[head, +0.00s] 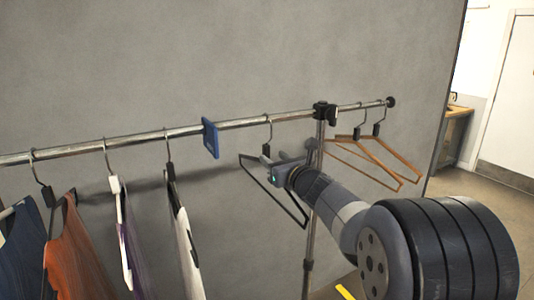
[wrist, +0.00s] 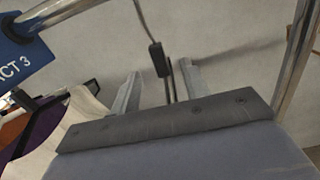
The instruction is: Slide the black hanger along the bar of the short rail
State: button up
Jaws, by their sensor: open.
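The black hanger (head: 262,178) hangs empty by its hook from the bar (head: 242,122) of the rail, between the blue tag and the upright post. My gripper (head: 272,160) is at its neck, just below the hook. In the wrist view, the hanger's black neck (wrist: 158,58) stands between the two open fingers of my gripper (wrist: 158,85). Gaps show on both sides of the neck, so neither finger appears to touch it. The hanger's lower part is partly hidden behind my gripper body in the wrist view.
A blue tag (head: 210,138), reading "ACT 3" in the wrist view (wrist: 18,52), sits on the bar left of the hanger. Several garments (head: 85,245) hang further left. Right of the post (head: 313,210) hang wooden hangers (head: 375,160). The bar between tag and post is otherwise clear.

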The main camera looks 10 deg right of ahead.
aim_at(268, 153)
jog(key=shift+x, duration=2.6)
jog(key=shift+d, duration=0.1)
jog(key=w+d+p, duration=0.4)
jog(key=d+p, duration=0.1)
jog(key=d, duration=0.8)
jog(key=shift+d, duration=0.25)
jog(key=shift+w+a, duration=0.15)
jog(key=shift+a, duration=0.05)
jog(key=b+v, duration=0.4)
jog(key=v, duration=0.9)
jog(key=shift+a, duration=0.25)
